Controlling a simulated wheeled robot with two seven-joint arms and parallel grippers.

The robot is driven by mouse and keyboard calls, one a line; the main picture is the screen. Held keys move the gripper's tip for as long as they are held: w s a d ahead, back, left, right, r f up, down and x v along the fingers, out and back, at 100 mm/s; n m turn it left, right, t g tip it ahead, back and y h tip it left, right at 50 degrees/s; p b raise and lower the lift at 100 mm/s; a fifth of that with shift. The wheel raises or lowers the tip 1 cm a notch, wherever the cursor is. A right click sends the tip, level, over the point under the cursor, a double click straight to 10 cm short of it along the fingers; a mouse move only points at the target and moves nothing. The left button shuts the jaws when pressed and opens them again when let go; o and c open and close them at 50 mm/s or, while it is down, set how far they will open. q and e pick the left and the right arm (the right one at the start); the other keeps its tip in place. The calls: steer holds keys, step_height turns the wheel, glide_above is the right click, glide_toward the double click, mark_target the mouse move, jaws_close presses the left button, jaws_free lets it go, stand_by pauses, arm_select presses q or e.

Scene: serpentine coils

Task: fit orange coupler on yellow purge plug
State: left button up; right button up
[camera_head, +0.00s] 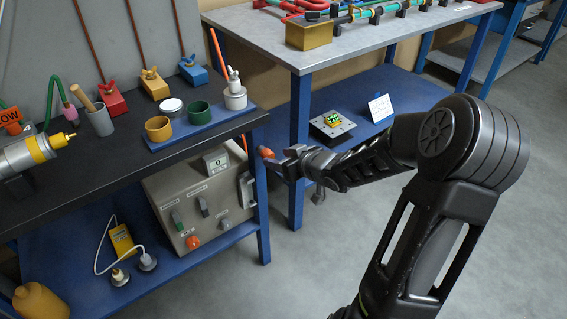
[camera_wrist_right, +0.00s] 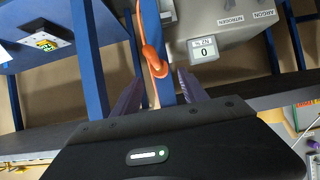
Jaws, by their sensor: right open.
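The orange coupler (camera_head: 266,153) hangs at the front corner of the dark bench, beside a blue leg. In the right wrist view the coupler (camera_wrist_right: 155,63) is at the end of an orange hose, just ahead of and between the two fingers. My right gripper (camera_head: 280,162) is open and empty, its fingertips close to the coupler; contact cannot be told. The right fingers (camera_wrist_right: 158,95) also show in the wrist view. The yellow purge plug (camera_head: 58,140) sticks out from the yellow-banded end of a metal cylinder at the far left. My left gripper is not in view.
The dark bench (camera_head: 110,165) holds a blue tray (camera_head: 215,117) with cups and a white fitting. A grey gas box (camera_head: 190,200) stands below it. A blue shelf (camera_head: 375,95) with a small plate lies behind my right arm. The floor on the right is clear.

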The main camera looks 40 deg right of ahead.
mark_target(271, 156)
steer(key=b+x, duration=0.4)
steer(key=x, duration=0.2)
steer(key=shift+f, duration=0.2)
steer(key=shift+w+f, duration=0.1)
steer(key=shift+w, duration=0.35)
stand_by(0.7)
jaws_close()
stand_by(0.6)
